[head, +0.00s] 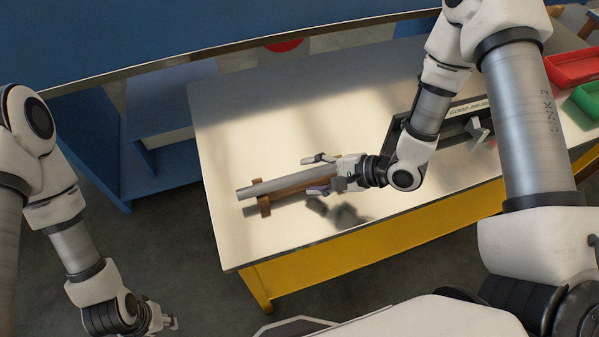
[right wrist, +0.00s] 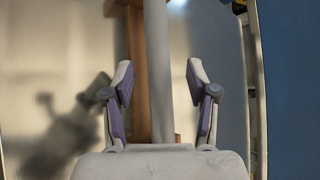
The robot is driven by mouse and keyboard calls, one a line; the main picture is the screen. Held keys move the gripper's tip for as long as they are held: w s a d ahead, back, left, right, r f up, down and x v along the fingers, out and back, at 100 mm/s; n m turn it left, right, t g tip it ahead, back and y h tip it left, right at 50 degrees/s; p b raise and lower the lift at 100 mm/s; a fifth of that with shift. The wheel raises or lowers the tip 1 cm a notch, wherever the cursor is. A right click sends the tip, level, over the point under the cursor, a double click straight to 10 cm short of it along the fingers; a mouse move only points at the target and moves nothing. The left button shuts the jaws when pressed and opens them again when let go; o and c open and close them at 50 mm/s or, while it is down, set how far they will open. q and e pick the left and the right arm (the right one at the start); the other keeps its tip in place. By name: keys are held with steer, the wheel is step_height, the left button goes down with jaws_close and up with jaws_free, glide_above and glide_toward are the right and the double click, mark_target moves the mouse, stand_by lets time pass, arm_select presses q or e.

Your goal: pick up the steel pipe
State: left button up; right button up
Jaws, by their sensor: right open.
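The steel pipe (head: 262,187) is a grey cylinder lying on a brown wooden stand (head: 263,208) on the table. In the right wrist view the pipe (right wrist: 158,60) runs lengthwise between the fingers, with a visible gap on each side. My right gripper (head: 313,176) is open, with one finger on either side of the pipe near its right part; the pipe's right end is hidden by the gripper. My left gripper (head: 167,319) is low at the left, off the table and away from the pipe; its opening is too small to judge.
The pale table (head: 235,125) has a yellow front edge and free room around the stand. A dark frame (head: 468,128) stands to the right, behind my right arm. A red bin (head: 572,68) and a green bin (head: 588,100) are at the far right.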

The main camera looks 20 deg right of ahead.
steer(key=shift+x, duration=0.9)
steer(key=shift+s+d, duration=0.1)
steer(key=shift+s, duration=0.1)
steer(key=shift+w, duration=0.1)
jaws_close()
